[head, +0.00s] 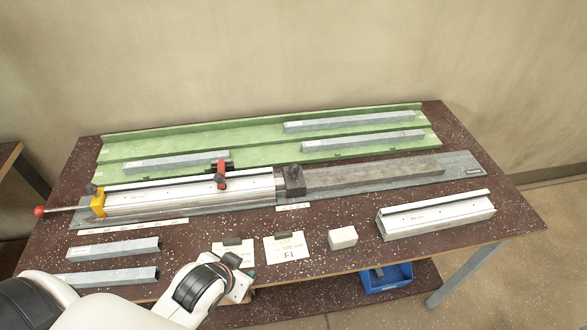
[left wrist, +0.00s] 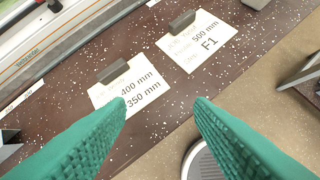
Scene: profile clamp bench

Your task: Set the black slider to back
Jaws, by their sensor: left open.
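The black slider is most likely the dark block (head: 294,180) with a knob on top, on the bench's long grey clamp rail (head: 250,202), at the right end of the silver profile (head: 150,198). My left gripper (head: 247,284) is at the table's front edge, in front of the paper cards and well short of the block. In the left wrist view its two green ribbed fingers (left wrist: 160,101) are apart with nothing between them. The block is not seen in that view. My right gripper is in neither view.
A red-handled clamp (head: 221,176) and a yellow end stop (head: 98,205) are on the rail's left part. Cards (head: 286,249) lie in front, with a white block (head: 343,238) and a silver profile (head: 436,214) to the right. A green rack (head: 260,134) stands behind.

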